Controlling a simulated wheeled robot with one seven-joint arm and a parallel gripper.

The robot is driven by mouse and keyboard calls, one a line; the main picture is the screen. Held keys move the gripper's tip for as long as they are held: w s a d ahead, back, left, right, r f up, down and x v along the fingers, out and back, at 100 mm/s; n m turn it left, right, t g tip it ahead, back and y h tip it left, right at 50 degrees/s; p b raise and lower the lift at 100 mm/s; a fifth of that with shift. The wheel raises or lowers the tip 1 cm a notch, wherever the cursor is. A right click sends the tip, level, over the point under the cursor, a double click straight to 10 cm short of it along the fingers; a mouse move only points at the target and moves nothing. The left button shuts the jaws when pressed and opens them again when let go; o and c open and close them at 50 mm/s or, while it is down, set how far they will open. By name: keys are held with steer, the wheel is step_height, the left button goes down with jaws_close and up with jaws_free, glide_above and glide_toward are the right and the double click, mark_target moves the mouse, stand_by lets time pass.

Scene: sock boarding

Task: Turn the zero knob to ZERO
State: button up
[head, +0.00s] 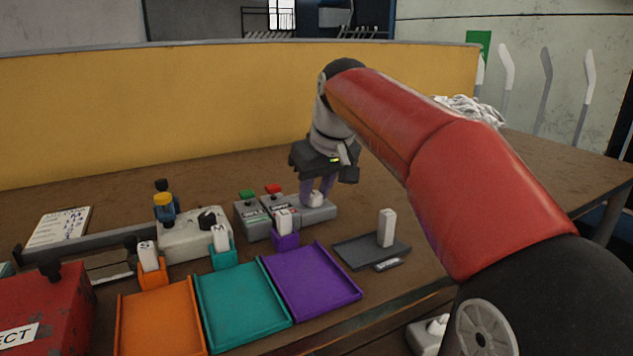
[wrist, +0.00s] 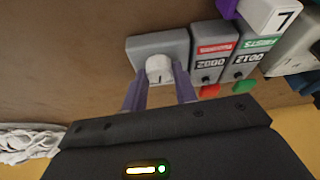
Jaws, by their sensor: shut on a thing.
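A white round knob (wrist: 160,68) sits on a low grey box (wrist: 143,45) in the wrist view. The knob also shows in the head view (head: 316,199), on the right end of a row of small counter units. My gripper (wrist: 160,76) reaches down over it, with one purple-grey finger on each side, shut on the knob. In the head view my gripper (head: 317,187) hides part of the knob and box. A dark mark shows on the knob, but I cannot read its setting or any ZERO mark.
Beside the box stand a red-labelled counter (wrist: 212,48) and a green-labelled counter (wrist: 250,55). Orange (head: 160,325), teal (head: 240,305) and purple (head: 310,280) trays lie in front. A grey tray (head: 365,252) holds an upright white block (head: 387,228). A white box with a black knob (head: 207,219) stands left.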

steer(key=m+h+p, duration=0.1)
steer(key=m, duration=0.1)
steer(key=m+p, duration=0.1)
steer(key=m, duration=0.1)
steer(key=shift+a+r+t+h, duration=0.2)
steer(key=shift+t+h, duration=0.1)
steer(key=shift+h, duration=0.1)
steer(key=shift+f+m+h+p, duration=0.15)
steer(key=shift+m+h+p, duration=0.4)
steer(key=shift+m, duration=1.15)
steer(key=o, duration=1)
steer(key=shift+c, duration=0.2)
steer(key=v, duration=0.7)
steer(key=shift+r, duration=0.35)
steer(key=shift+s+a, duration=0.1)
steer(key=shift+s, duration=0.05)
